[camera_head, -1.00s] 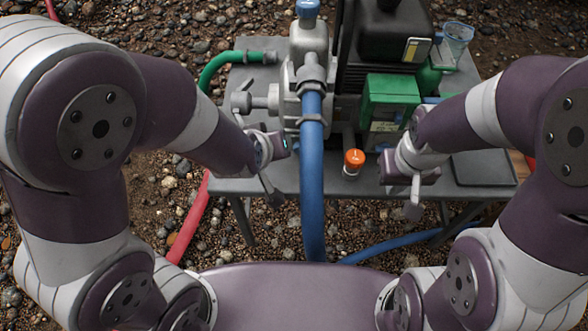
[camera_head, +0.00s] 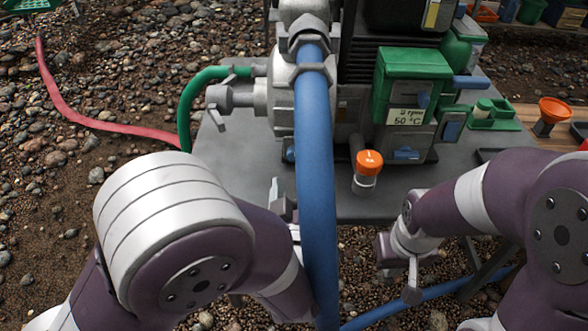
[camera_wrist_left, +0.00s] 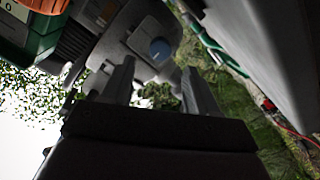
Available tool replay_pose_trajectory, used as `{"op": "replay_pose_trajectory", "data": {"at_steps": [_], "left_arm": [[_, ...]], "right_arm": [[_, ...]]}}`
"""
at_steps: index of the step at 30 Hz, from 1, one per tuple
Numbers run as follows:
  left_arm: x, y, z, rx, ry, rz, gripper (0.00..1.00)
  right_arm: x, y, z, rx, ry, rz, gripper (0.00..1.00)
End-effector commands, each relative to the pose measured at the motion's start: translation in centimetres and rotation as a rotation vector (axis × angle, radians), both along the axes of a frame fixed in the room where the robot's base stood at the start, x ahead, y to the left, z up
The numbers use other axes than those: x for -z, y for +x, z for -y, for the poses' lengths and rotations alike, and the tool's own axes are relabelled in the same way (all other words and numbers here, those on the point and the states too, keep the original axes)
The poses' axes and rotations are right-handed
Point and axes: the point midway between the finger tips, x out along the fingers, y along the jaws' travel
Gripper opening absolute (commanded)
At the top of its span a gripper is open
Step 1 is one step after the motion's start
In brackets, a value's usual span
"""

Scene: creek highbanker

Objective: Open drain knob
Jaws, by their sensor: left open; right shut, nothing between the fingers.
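In the left wrist view, a round blue knob (camera_wrist_left: 160,49) sits on the grey pump body, ahead of and between my left fingers. A small blue part, possibly the same knob, shows low on the pump (camera_head: 290,153) in the head view, beside the blue hose. My left gripper (camera_wrist_left: 158,92) is open, its two fingers apart with nothing between them. In the head view it (camera_head: 281,196) is near the table's front edge, below the pump and partly hidden by the hose. My right gripper (camera_head: 412,285) is shut and empty in front of the table.
A thick blue hose (camera_head: 316,170) runs down from the pump past my left gripper. An orange-capped bottle (camera_head: 367,172) stands near the front edge of the grey table (camera_head: 235,160). A green box (camera_head: 410,75) is behind it. A green hose (camera_head: 190,100) leaves the pump leftward.

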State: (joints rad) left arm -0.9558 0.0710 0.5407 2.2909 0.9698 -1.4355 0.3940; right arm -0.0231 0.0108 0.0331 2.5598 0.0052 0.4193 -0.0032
Motion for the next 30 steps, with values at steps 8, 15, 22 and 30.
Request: {"op": "replay_pose_trajectory", "data": {"at_steps": [8, 15, 22, 30], "left_arm": [[0.2, 4.9, -0.1, -0.002, 0.000, -0.001, 0.59], [0.0, 5.6, 0.0, 0.002, 0.001, -0.001, 0.59], [0.0, 5.6, 0.0, 0.002, 0.001, -0.001, 0.23], [0.0, 5.6, 0.0, 0.002, 0.009, -0.002, 0.03]], "right_arm": [[1.6, 0.0, 0.0, 0.000, 0.000, 0.000, 0.00], [1.6, 0.0, 0.0, 0.000, 0.000, 0.000, 0.00], [1.6, 0.0, 0.0, 0.000, 0.000, 0.000, 0.00], [1.5, 0.0, 0.0, 0.000, 0.000, 0.000, 0.00]]}}
